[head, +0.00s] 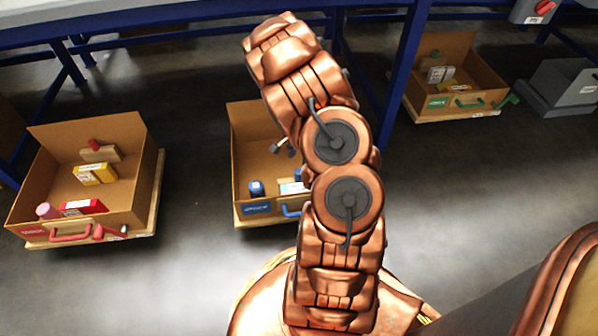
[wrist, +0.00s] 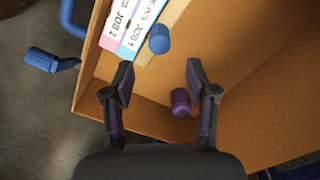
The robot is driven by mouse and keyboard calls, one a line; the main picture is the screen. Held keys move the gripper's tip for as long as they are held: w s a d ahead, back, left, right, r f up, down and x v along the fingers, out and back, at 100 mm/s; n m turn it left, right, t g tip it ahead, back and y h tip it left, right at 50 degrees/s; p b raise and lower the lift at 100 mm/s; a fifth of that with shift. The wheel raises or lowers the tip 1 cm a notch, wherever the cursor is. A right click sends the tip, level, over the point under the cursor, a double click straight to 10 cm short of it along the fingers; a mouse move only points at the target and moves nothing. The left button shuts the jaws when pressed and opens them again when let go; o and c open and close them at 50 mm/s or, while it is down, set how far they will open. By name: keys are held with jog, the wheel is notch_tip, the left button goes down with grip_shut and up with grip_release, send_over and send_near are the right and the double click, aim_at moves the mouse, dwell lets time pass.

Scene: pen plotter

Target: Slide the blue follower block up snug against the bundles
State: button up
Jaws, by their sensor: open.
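In the wrist view, a blue knob (wrist: 159,39) stands beside the bundles. My gripper (wrist: 158,82) is open and empty over the box, just below the knob in the wrist view. A dark purple knob (wrist: 181,103) shows between and beyond the fingers.
The cardboard box (wrist: 265,70) has a blue handle (head: 292,210) on its front. A red-handled box (head: 140,160) stands at left, a green-handled box (head: 455,45) at back right. The box's far floor is bare.

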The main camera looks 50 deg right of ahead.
aim_at(299, 182)
notch_tip(299, 182, down, 8)
jog(key=b, duration=0.2)
jog(key=shift+b, duration=0.4)
jog(key=shift+r, duration=0.1)
jog(key=shift+c, duration=0.4)
grip_shut()
